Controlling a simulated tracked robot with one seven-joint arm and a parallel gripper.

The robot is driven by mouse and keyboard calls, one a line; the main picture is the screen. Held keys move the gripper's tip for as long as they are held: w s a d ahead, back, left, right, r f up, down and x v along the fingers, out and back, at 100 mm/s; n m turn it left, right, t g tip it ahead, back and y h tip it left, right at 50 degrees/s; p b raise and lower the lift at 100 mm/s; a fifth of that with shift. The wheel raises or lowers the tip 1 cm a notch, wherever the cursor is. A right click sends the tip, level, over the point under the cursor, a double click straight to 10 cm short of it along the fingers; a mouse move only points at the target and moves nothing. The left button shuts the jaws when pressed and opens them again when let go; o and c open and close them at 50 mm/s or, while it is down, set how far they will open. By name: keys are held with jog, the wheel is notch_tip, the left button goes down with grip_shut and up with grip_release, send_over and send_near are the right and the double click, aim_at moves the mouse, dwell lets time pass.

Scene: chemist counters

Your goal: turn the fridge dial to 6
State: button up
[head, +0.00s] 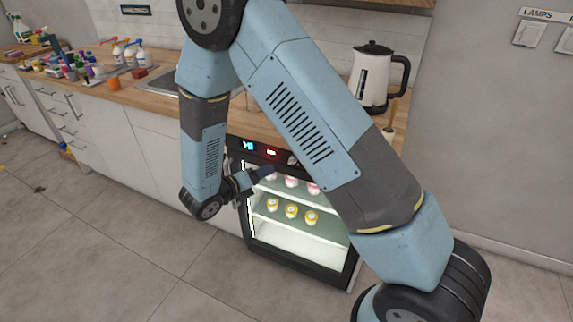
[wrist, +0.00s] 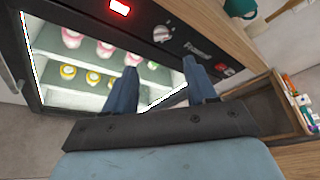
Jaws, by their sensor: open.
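The fridge (head: 300,268) is a lit, glass-fronted unit under the counter, with a dark control panel along its top. The fridge dial (wrist: 162,33) is a pale round knob on that panel, and it also shows in the head view (head: 293,160), partly beside my arm. Its setting is too small to read. A red display (wrist: 120,6) sits beside it on the panel. My gripper (wrist: 160,78) is open and empty, its two blue fingers pointing toward the panel. The dial lies beyond the fingertips, apart from them. In the head view my gripper (head: 262,174) is in front of the fridge's upper part.
Yellow and pink-topped jars stand on the fridge shelves (head: 290,211). A kettle (head: 374,78) stands on the wooden counter (head: 262,122) above. Bottles crowd the counter's far left. An open wooden compartment (wrist: 265,105) is at right in the wrist view. The floor in front is mostly clear.

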aim_at(290, 162)
jog(key=x, duration=1.2)
jog(key=shift+w+d, duration=0.1)
jog(key=shift+d, duration=0.05)
grip_shut()
